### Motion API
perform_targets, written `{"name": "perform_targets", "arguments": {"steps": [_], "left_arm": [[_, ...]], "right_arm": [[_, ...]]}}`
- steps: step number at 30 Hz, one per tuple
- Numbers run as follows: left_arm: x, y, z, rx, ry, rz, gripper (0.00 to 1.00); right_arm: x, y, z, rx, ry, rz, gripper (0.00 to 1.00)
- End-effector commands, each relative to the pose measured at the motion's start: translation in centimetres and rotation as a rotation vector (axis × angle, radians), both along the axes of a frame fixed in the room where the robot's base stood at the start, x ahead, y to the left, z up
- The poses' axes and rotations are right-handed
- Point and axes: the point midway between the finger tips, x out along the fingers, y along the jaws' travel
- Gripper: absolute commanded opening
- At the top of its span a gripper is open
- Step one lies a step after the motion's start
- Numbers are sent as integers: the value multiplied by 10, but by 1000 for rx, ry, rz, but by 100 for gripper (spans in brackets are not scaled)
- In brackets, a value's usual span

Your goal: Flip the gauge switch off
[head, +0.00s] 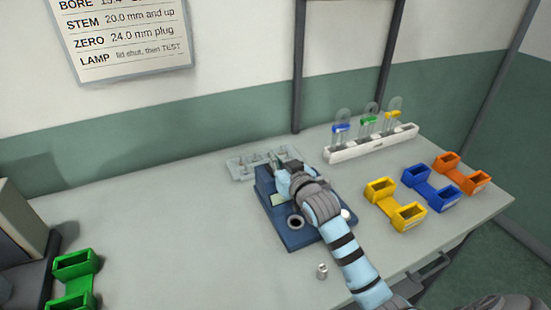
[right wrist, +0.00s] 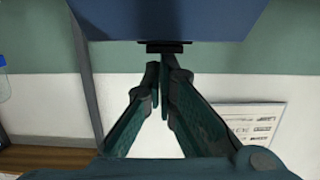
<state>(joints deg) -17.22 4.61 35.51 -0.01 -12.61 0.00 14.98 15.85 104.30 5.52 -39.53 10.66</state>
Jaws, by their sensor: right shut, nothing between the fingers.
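The blue gauge (head: 297,236) stands on the bench in the middle of the head view, with a round socket in its front part. My right gripper (head: 281,168) is over its raised back part and hides much of it. In the right wrist view, the blue gauge body (right wrist: 175,18) fills the top, with a small black piece (right wrist: 165,46) at its edge that may be the switch. The fingertips (right wrist: 164,72) are shut and empty, just below that black piece; I cannot tell whether they touch it. The switch's position cannot be read.
A pale grey tray (head: 238,171) lies behind the gauge. A white rack (head: 360,149) with stoppered tubes stands at back right. Yellow (head: 395,205), blue (head: 428,188) and orange (head: 462,174) holders are at right, a green one (head: 76,267) at left. A metal plug (head: 322,271) stands in front.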

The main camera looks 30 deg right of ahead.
Motion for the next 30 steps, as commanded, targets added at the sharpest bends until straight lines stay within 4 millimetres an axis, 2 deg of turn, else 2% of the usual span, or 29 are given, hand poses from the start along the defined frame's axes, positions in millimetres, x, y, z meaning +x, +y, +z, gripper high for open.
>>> {"name": "perform_targets", "arguments": {"steps": [5, 11, 13, 21, 25, 30], "left_arm": [[0, 0, 16, 0, 0, 0, 0], [0, 0, 62, 0, 0, 0, 0], [0, 0, 56, 0, -1, 0, 0], [1, 0, 60, 0, -1, 0, 0], [0, 0, 61, 0, -1, 0, 0], [0, 0, 61, 0, -1, 0, 0]], "right_arm": [[1, 0, 15, 0, -1, 1, 0], [2, 1, 55, -1, 0, 2, 0], [-17, 2, 53, -4, -1, 3, 0], [-72, 5, 71, -3, 0, 2, 0], [-86, 5, 76, -1, 0, 1, 0], [-90, 6, 77, 0, 0, 2, 0]]}}
